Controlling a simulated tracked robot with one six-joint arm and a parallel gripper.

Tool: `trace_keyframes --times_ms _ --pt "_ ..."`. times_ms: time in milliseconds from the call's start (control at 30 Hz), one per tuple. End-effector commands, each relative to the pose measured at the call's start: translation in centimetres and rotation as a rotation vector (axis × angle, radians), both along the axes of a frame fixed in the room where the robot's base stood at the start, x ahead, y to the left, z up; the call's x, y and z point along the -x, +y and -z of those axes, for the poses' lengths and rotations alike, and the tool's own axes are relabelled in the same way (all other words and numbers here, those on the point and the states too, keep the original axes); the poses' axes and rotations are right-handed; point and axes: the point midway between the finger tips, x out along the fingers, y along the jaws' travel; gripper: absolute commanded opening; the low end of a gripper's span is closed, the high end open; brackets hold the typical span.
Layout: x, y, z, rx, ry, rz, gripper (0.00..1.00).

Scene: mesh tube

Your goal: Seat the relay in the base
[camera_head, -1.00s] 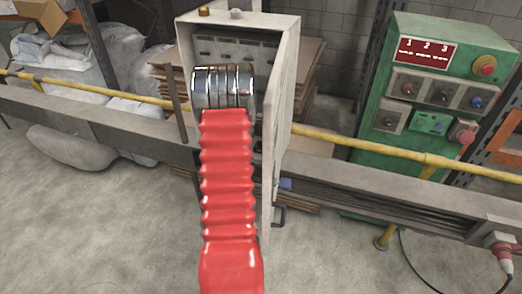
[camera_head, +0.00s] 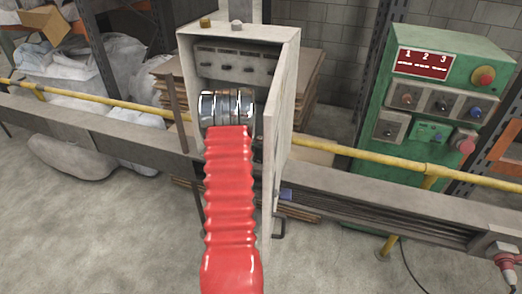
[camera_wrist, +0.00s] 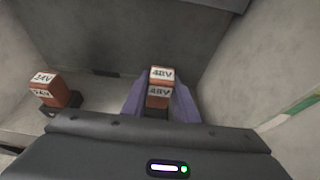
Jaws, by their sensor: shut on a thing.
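In the wrist view an orange-brown relay (camera_wrist: 160,88) with white 48V labels stands between the two purple fingers of my gripper (camera_wrist: 160,102). The fingers are shut on its sides. A dark piece shows just below this relay, partly hidden by my gripper body, and I cannot tell whether the relay touches or sits in it. A second relay (camera_wrist: 55,90), with white labels that look like 24V, stands to the left on a dark base (camera_wrist: 63,106). In the head view my arm hides the relays and the fingers inside the open cabinet (camera_head: 287,95).
Cabinet walls rise close on both sides of my gripper, with the open door (camera_head: 282,130) to the right of my arm. A yellow rail (camera_head: 345,150) runs past the cabinet. A green control box (camera_head: 430,105) stands to the right.

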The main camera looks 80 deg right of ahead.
Motion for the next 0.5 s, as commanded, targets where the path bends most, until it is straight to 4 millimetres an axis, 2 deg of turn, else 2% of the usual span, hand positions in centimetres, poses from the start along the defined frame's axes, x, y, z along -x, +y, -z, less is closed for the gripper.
trace_keyframes --times_ms 233,500 --pt "0.0 0.0 0.3 0.0 0.0 0.001 0.03" --pt "0.1 0.0 3.3 -0.002 0.001 0.001 0.03"
